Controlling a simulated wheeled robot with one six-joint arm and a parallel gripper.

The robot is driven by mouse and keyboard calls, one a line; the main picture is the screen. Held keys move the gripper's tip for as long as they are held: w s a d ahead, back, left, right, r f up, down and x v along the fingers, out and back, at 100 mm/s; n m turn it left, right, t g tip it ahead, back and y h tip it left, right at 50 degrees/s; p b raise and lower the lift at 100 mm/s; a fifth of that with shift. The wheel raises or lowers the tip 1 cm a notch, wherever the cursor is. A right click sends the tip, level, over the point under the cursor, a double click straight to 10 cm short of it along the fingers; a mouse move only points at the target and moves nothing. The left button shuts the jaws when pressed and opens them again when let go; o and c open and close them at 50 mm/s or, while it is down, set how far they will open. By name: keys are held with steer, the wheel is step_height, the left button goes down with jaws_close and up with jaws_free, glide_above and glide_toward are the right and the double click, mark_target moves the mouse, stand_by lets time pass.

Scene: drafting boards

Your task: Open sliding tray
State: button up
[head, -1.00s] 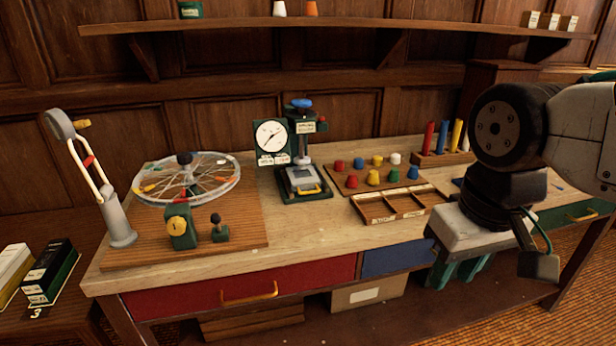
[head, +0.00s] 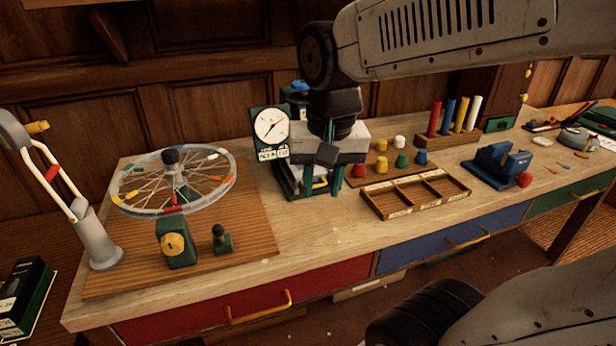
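The press with a round dial (head: 271,127) stands on the bench, left of centre. Its small sliding tray is low at the front, with a yellow handle (head: 320,183), and is mostly hidden behind my gripper. The tray appears to be in the press. My gripper (head: 322,182) points down in front of the press, its two green fingers apart. The yellow handle shows between the fingers in the picture. I cannot tell whether the fingers touch it.
A spoked wheel (head: 175,180) on a wooden board stands left. A divided wooden tray (head: 415,194), coloured pegs (head: 402,160) and a blue vise (head: 497,165) lie right. A red drawer (head: 240,300) and a blue drawer (head: 450,238) are shut below the bench top.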

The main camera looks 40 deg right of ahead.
steer(key=w+d+f+m, duration=0.4)
steer(key=w+d+m, duration=0.4)
steer(key=w, duration=0.4)
steer(key=m, duration=0.7)
glide_toward(318, 187)
steer(key=f, duration=0.3)
steer(key=w+f, duration=0.1)
steer(key=f, duration=0.3)
steer(key=shift+w+d, duration=0.15)
steer(key=shift+w, duration=0.05)
jaws_close()
